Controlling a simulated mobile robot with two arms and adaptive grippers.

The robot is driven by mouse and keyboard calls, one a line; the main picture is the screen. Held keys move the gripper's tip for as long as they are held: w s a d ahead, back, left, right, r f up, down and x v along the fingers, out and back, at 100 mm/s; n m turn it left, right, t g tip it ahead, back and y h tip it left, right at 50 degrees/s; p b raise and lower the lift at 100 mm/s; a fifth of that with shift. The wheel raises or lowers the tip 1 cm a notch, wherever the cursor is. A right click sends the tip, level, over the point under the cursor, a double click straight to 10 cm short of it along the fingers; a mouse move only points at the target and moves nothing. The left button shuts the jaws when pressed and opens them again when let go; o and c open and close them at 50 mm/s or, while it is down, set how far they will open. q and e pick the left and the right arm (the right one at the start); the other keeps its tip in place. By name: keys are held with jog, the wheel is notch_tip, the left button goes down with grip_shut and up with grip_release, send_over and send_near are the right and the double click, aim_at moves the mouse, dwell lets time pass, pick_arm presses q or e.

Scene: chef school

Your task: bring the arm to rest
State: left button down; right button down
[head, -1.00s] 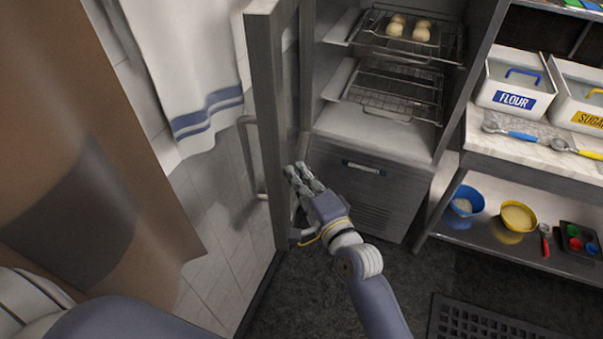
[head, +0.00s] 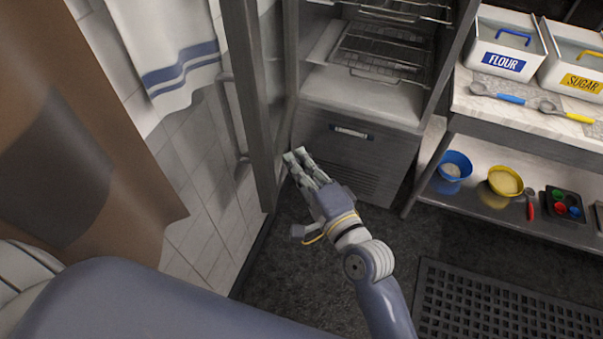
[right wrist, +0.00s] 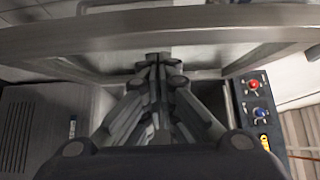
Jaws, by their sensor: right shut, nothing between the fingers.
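My right gripper (head: 297,157) is in the middle of the head view, in front of the lower drawer panel of an open steel cabinet (head: 365,112). Its fingers are shut with nothing between them. They also show shut in the right wrist view (right wrist: 158,62). The cabinet's open door (head: 256,100) stands just left of the fingertips; I cannot tell whether they touch. My left gripper is not in view; only part of my left arm shows at the lower left.
A steel shelf unit on the right holds a flour bin (head: 503,45), a sugar bin (head: 574,58), a blue bowl (head: 454,166) and a yellow bowl (head: 505,181). A towel (head: 175,72) hangs at the left. A dark mat (head: 490,305) lies on the floor, which is otherwise clear.

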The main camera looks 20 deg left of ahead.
jog(key=s+d+f+n+g+h+b, duration=0.1)
jog(key=s+d+f+n+h, duration=0.15)
jog(key=d+f, duration=0.75)
jog(key=s+d+f+n+g+h+b, duration=0.1)
jog(key=s+d+f+g+h, duration=0.15)
jog(key=f, duration=1.55)
jog(key=s+d+f+n+g+h+b, duration=0.1)
jog(key=s+d+f+n+h, duration=0.3)
jog(key=f, duration=1)
pick_arm(q)
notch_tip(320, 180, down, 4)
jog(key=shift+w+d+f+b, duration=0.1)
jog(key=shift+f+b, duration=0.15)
jog(key=shift+b, duration=0.4)
pick_arm(e)
jog(key=s+d+f+n+g+h, duration=0.1)
jog(key=s+d+f+g, duration=0.1)
jog(key=s+d+f, duration=0.5)
jog(key=s+d+f+n+g+h, duration=0.1)
jog(key=s+d+f+g, duration=0.1)
jog(key=s+d+f, duration=0.5)
jog(key=s+d+f+n+g+h, duration=0.1)
jog(key=s+d+f, duration=0.6)
jog(key=s, duration=0.8)
jog(key=shift+d+g+h, duration=0.25)
jog(key=shift+g+h, duration=0.35)
jog(key=shift+g, duration=0.25)
